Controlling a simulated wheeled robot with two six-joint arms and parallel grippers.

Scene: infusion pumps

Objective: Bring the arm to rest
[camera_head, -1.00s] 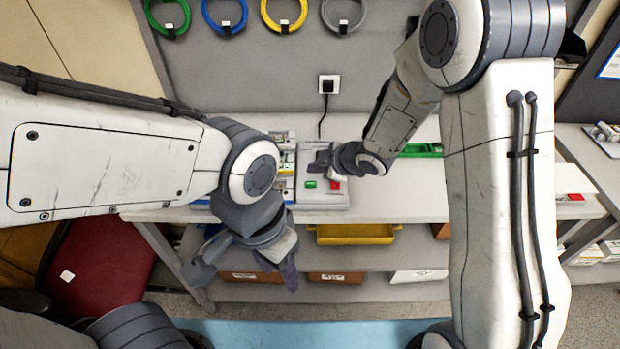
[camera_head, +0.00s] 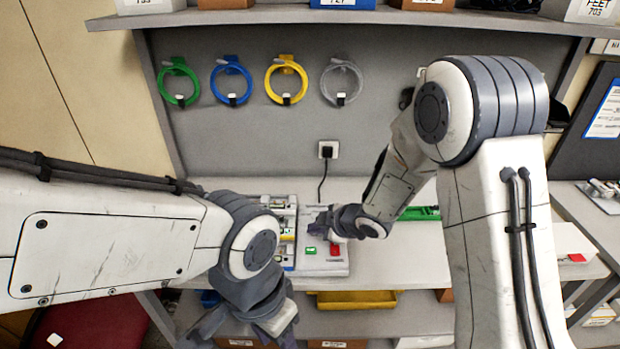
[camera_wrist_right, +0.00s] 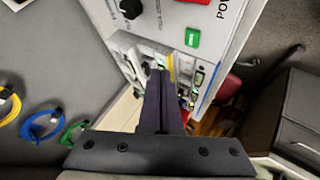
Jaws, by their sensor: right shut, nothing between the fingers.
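My right gripper (camera_head: 322,226) is in front of the back panel, over the rear part of a grey box (camera_head: 338,272) with a green button (camera_head: 311,251) and a red button (camera_head: 335,249). In the right wrist view its fingers (camera_wrist_right: 160,78) are together with nothing between them. The grey box shows there too, with its green button (camera_wrist_right: 192,37) beyond the fingertips; I cannot tell whether they touch anything. My left gripper (camera_head: 245,328) hangs low in front of the bench, partly cut off by the lower edge; its jaw gap is unclear.
Coiled green (camera_head: 179,82), blue (camera_head: 231,80), yellow (camera_head: 286,80) and grey (camera_head: 341,82) tubes hang on the back panel. A socket (camera_head: 327,150) with a black cable is below. A green tray (camera_head: 420,213) and a yellow bin (camera_head: 352,300) are near. Bare bench lies right of the grey box.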

